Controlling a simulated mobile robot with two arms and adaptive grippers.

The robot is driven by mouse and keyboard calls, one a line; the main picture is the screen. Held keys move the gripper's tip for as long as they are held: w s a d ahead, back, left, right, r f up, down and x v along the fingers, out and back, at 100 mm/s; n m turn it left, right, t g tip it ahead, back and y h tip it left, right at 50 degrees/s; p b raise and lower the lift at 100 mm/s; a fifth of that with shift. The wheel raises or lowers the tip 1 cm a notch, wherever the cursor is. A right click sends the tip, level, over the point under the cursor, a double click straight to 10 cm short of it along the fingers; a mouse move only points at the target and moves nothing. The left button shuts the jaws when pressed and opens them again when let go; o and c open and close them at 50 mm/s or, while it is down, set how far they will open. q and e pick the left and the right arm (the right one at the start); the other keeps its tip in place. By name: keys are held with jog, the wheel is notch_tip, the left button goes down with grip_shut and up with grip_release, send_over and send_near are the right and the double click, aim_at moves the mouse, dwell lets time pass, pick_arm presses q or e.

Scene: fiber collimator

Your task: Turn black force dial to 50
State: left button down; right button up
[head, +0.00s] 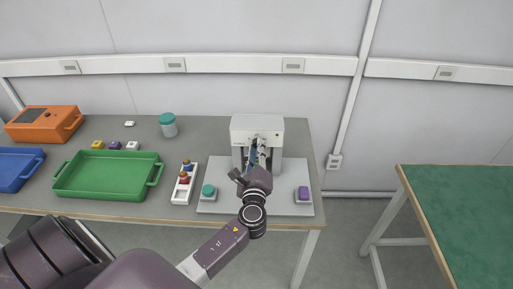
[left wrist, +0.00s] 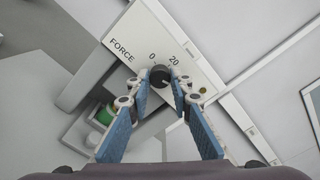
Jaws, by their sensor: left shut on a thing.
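The black force dial (left wrist: 160,76) sits on the white front panel (left wrist: 178,50) of the machine. The panel reads FORCE, with the marks 0 and 20 beside the dial; the dial's pointer is too small to read. My left gripper (left wrist: 161,80), with blue finger pads, is shut on the dial, one fingertip on each side. In the head view the white machine (head: 243,123) stands on a pale base plate (head: 236,204), and my left gripper (head: 256,157) reaches its front. My wrist hides the dial there. My right gripper is not in view.
On the plate are a teal-topped piece (head: 208,191) at left and a purple-topped piece (head: 303,193) at right. A white rack (head: 179,196), green tray (head: 105,187), blue tray (head: 15,180), orange box (head: 38,125) and teal-lidded jar (head: 168,127) are to the left. A green table (head: 470,210) stands right.

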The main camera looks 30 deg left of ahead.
pick_arm(q)
jog(key=shift+f, duration=0.1)
dwell(0.4)
jog(key=c, duration=1.7)
grip_release()
jog(key=shift+c, duration=0.2)
jog(key=v, duration=1.2)
